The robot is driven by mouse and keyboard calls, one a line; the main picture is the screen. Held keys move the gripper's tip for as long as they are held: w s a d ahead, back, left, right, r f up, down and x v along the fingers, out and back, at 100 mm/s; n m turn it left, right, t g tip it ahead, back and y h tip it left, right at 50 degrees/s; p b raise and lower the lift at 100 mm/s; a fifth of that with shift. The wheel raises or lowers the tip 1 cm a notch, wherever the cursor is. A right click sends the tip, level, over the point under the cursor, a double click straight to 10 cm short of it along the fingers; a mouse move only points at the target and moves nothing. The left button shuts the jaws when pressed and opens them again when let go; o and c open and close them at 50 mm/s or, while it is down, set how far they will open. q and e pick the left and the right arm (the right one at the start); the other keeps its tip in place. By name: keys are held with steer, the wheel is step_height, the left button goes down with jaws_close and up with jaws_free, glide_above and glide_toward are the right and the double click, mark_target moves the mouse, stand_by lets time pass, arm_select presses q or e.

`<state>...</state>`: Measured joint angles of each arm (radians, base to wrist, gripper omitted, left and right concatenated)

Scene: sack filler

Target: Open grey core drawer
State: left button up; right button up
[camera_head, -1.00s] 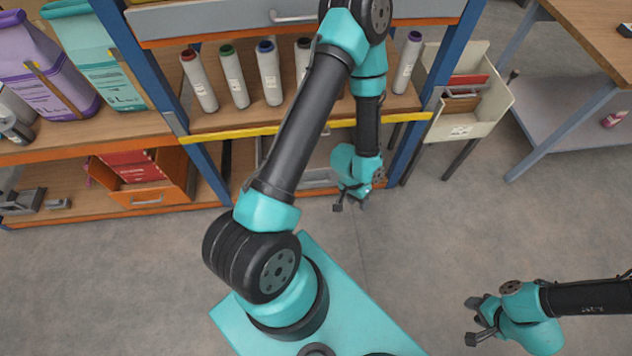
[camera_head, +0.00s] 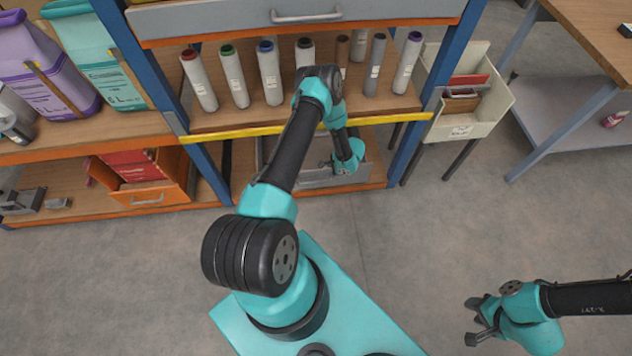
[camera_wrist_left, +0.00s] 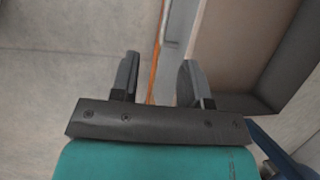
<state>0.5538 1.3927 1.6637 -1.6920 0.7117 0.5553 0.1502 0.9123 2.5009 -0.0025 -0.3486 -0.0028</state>
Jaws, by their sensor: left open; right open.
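The grey drawer (camera_head: 312,182) sits in the lower bay of the middle shelf, beneath the row of tubes. Its front and part of its open top show. My left gripper (camera_head: 328,164) is at the drawer front, partly hidden by its own wrist. My right gripper (camera_head: 474,322) is open and empty at the lower right.
Another grey drawer (camera_head: 230,18) with a bar handle is at the top of the shelf. Several tubes stand on the middle board. An orange bin (camera_head: 145,195) is left, a cream bin (camera_head: 460,130) right. The floor in front is clear.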

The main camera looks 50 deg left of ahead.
mark_target(315, 182)
arm_select(q)
steer(key=shift+w+a+f+y, duration=0.2)
steer(key=shift+w+a+y, duration=0.1)
steer(key=shift+a, duration=0.2)
steer(key=shift+s, duration=0.1)
steer(key=x, duration=1.7)
steer(key=shift+f, duration=0.25)
steer(key=shift+c, duration=0.4)
jaws_close()
